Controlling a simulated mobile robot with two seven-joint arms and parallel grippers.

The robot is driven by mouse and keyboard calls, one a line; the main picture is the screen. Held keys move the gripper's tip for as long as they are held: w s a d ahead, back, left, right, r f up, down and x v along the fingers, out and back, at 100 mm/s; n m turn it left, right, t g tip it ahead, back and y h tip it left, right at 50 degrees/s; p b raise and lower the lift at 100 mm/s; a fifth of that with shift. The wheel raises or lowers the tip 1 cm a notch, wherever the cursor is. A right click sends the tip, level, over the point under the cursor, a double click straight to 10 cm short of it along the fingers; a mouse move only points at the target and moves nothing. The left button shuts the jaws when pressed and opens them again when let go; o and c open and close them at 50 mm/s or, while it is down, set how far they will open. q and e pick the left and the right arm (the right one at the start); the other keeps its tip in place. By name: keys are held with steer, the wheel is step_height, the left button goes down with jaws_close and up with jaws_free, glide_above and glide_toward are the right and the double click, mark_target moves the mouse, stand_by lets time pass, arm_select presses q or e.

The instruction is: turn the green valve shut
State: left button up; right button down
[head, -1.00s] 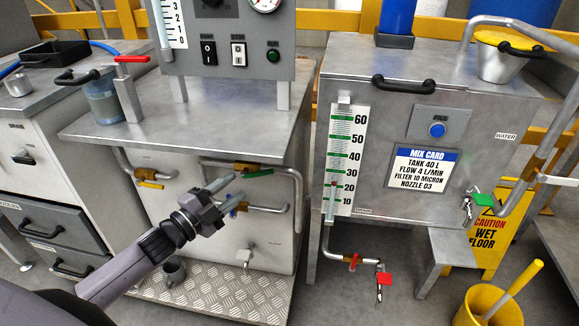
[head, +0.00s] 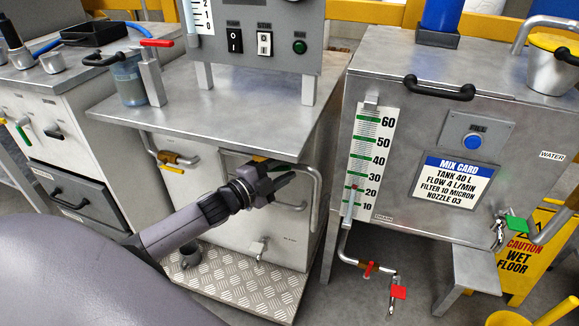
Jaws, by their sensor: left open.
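A third green handle (head: 23,135) is at the far left. My right gripper is not in view.
A yellow-handled valve (head: 176,159) is left of my gripper, and a bent pipe (head: 317,200) is right of it. The tabletop (head: 215,95) overhangs above. Red valves (head: 369,268) hang under the right tank (head: 400,70). A tread plate (head: 250,295) lies below.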

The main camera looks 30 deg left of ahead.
arm_select(q)
steer(key=shift+x, duration=1.1)
jaws_close()
steer(key=s+a+r+n+t+y, duration=0.1)
steer(key=a+r+n+t+y, duration=0.4)
steer(key=n, duration=1.1)
steer(key=shift+s+a+n+t+b, duration=0.3)
steer(key=shift+a+t, duration=0.1)
steer(key=shift+a, duration=0.4)
steer(key=shift+a+y, duration=0.1)
steer(key=shift+y, duration=0.3)
